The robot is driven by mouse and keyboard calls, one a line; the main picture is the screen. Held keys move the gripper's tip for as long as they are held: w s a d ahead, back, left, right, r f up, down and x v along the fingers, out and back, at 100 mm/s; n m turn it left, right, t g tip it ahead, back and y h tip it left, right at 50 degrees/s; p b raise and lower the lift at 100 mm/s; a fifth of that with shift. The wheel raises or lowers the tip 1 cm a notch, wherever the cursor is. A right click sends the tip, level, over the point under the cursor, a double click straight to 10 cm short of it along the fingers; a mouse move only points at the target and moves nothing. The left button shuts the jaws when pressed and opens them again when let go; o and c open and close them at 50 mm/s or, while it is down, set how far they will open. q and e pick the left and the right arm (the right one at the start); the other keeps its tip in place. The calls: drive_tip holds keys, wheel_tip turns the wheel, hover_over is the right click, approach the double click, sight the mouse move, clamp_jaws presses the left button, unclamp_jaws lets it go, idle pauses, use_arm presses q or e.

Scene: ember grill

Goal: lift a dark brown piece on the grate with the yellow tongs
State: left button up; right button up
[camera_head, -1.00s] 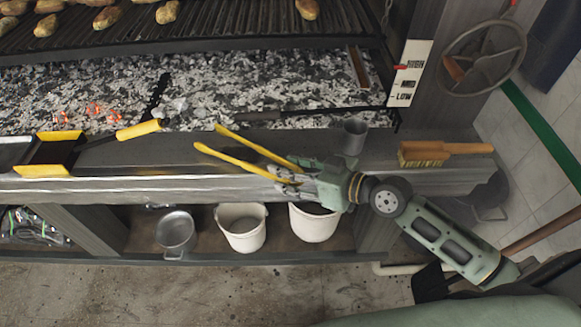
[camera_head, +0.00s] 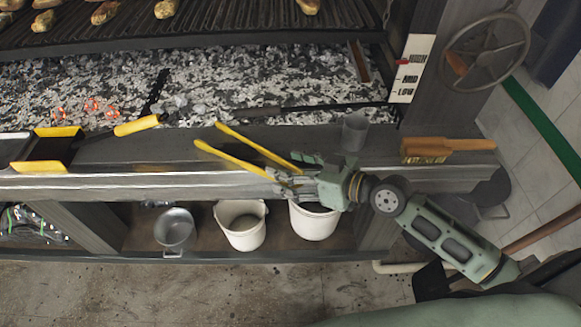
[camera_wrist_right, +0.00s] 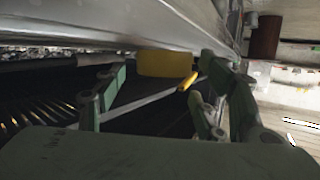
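The yellow tongs (camera_head: 245,150) are in my right gripper (camera_head: 287,181), which is shut on their rear end. Their two yellow arms point up and left over the grill's front ledge, tips spread apart and empty. In the right wrist view, yellow parts of the tongs (camera_wrist_right: 168,63) show between and beyond my green fingers. Several browned pieces lie on the dark grate (camera_head: 230,22) at the top of the head view, such as one at the left (camera_head: 44,20) and one farther right (camera_head: 166,8). The tongs are well short of them. My left gripper is not in view.
The ember bed (camera_head: 250,80) lies between ledge and grate. A yellow-handled tool (camera_head: 138,125), metal cup (camera_head: 355,132) and wooden brush (camera_head: 447,146) lie along the ledge. A handwheel (camera_head: 487,50) is at the right. White buckets (camera_head: 240,228) stand on the shelf below.

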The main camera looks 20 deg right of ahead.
drive_tip(key=shift+s+d, duration=0.1)
drive_tip(key=v, duration=1.1)
drive_tip(key=shift+s+d, duration=0.2)
drive_tip(key=shift+s, duration=0.05)
drive_tip(key=shift+r, duration=0.15)
idle(0.9)
